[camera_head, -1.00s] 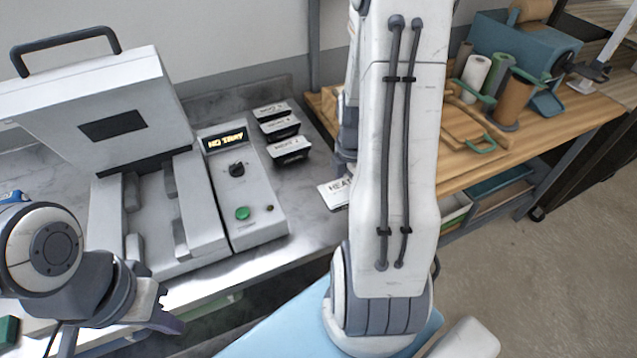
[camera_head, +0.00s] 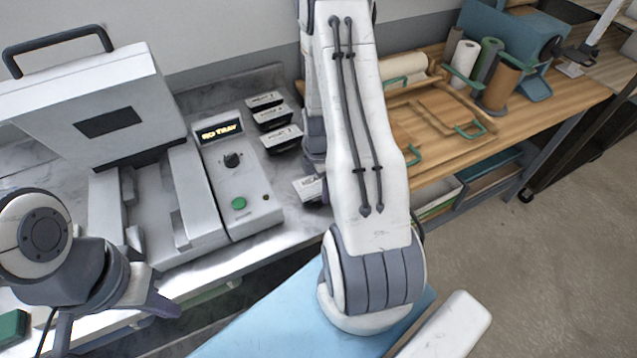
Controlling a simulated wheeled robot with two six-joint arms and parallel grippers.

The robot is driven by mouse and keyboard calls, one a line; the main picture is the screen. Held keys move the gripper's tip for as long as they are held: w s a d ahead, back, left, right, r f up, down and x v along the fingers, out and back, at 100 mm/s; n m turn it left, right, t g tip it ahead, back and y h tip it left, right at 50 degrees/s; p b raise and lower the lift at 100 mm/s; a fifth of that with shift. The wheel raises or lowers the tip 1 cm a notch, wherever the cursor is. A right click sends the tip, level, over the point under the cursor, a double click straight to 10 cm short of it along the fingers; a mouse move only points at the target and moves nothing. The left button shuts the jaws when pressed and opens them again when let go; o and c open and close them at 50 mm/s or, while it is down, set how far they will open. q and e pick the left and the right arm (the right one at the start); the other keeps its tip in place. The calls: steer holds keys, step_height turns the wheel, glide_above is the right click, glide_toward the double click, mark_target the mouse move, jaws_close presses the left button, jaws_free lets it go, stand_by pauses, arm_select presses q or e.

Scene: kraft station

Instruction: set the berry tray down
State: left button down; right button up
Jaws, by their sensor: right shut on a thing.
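A small black tray with a white lid label (camera_head: 309,188) shows beside my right arm, low over the front part of the metal counter; I take it to be the berry tray. Its right part is hidden behind the arm. My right gripper (camera_head: 316,168) is at this tray and shut on it, with its fingertips mostly hidden. I cannot tell whether the tray touches the counter. My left gripper (camera_head: 112,318) is open and empty at the lower left, in front of the sealing machine (camera_head: 205,195).
Several similar black trays with white labels (camera_head: 283,138) stand in a row behind the held tray. The machine's lid is raised and its display (camera_head: 219,131) reads "NO TRAY". A wooden bench (camera_head: 440,165) with boards and rolls is at the right. Counter between machine and tray is clear.

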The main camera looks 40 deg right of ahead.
steer(key=shift+f, duration=0.15)
steer(key=o, duration=1.4)
steer(key=shift+c, duration=0.2)
